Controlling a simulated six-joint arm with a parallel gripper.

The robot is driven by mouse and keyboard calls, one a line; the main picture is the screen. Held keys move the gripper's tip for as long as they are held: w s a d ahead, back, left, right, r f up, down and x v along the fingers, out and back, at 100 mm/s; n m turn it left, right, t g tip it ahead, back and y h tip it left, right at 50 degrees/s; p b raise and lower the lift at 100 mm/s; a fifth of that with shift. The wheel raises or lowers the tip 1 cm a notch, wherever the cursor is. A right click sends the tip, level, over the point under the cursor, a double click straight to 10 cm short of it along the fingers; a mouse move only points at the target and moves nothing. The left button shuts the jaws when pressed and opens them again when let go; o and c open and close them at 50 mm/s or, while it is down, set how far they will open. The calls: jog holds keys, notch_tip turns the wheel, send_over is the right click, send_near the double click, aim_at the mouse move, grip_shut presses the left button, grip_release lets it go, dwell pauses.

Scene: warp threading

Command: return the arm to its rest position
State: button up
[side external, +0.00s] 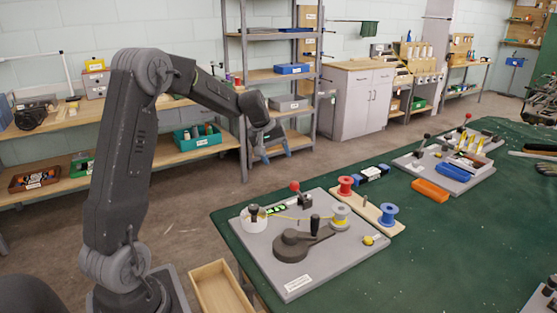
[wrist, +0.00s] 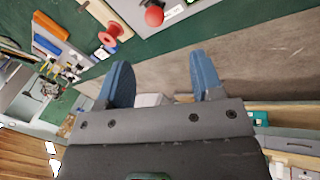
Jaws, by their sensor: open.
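My gripper (side external: 277,156) is open and empty, held up in the air behind and to the left of the green table. Its two blue fingers stand apart in the wrist view (wrist: 161,72), with nothing between them. The grey threading board (side external: 330,264) lies on the table, apart from my gripper. On it are a white cup (side external: 247,225) with a black knob, a dark lever piece (side external: 292,247), a spool with yellow thread (side external: 340,215) and a red-knobbed lever (side external: 295,186). A yellow thread runs across the board's back part.
A wooden strip (side external: 370,212) with a red spool (side external: 346,186) and a blue spool (side external: 388,214) lies beside the board. An orange block (side external: 430,190) and a second grey board (side external: 410,163) are farther back. A wooden tray (side external: 220,290) sits near my base. Shelves (side external: 270,76) stand behind.

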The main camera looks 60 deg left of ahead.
jog(key=shift+d, duration=0.1)
jog(key=s+d+r+m, duration=0.4)
jog(key=d+r, duration=0.2)
jog(key=d, duration=0.5)
jog(key=s+d+m, duration=0.4)
jog(key=s+d, duration=0.3)
jog(key=s, duration=0.3)
jog(key=s+d+r+m+t, duration=0.1)
jog(key=s+d+m, duration=0.3)
jog(key=s+d, duration=0.4)
jog(key=shift+s+r+y, duration=0.25)
jog(key=shift+s+y, duration=0.15)
jog(key=shift+s, duration=0.7)
